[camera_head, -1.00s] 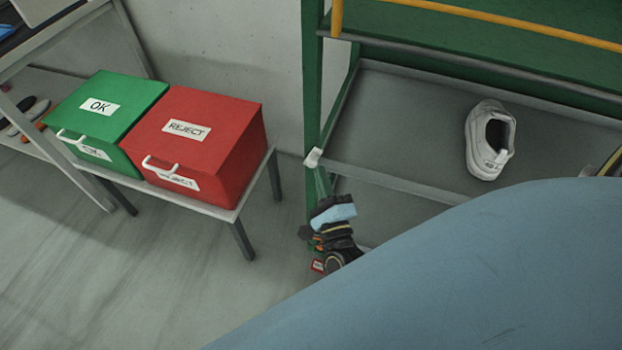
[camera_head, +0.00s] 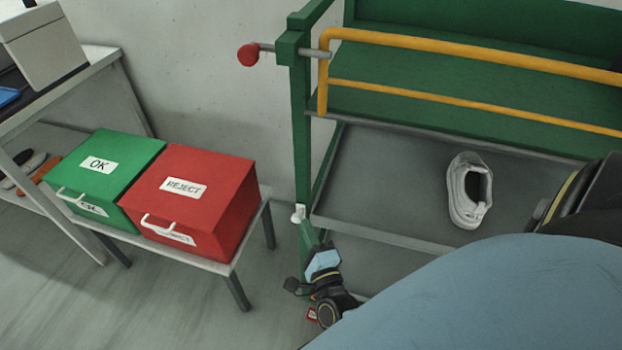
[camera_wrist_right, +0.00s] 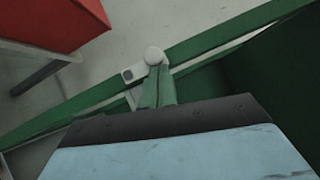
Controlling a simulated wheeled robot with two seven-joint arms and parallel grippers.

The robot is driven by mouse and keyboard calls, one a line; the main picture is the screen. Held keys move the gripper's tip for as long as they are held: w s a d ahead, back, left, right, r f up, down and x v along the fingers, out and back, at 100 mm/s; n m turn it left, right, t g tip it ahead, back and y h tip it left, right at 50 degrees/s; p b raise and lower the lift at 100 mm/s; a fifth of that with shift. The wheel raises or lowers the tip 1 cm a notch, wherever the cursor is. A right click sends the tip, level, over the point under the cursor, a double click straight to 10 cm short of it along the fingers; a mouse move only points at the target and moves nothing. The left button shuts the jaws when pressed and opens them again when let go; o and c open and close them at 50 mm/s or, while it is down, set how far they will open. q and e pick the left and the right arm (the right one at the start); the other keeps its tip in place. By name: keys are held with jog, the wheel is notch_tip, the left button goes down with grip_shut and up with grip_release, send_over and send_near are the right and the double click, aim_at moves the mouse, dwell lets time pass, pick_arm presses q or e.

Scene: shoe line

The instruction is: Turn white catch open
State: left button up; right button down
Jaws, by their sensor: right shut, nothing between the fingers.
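The white catch (camera_head: 298,213) is a small white piece on the green post at the left front of the rack. In the right wrist view the catch (camera_wrist_right: 153,55) shows a round white head, with a small white plate beside it to the lower left. My right gripper (camera_head: 305,229) has its green fingers shut with nothing between them. The fingertips (camera_wrist_right: 156,74) are right at the catch's head, partly covering its lower side; I cannot tell whether they touch. My left gripper is not in view.
A white shoe (camera_head: 468,190) lies on the grey shelf. A yellow rail (camera_head: 460,57) and a rod with a red knob (camera_head: 248,55) are above. A green OK box (camera_head: 105,180) and a red REJECT box (camera_head: 190,200) stand on a low table to the left.

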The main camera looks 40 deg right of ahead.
jog(key=shift+s, duration=0.1)
dwell(0.5)
jog(key=s+d+v, duration=0.1)
jog(key=d+v, duration=0.1)
jog(key=v, duration=1)
jog(key=shift+s+d, duration=0.2)
jog(key=shift+s, duration=0.05)
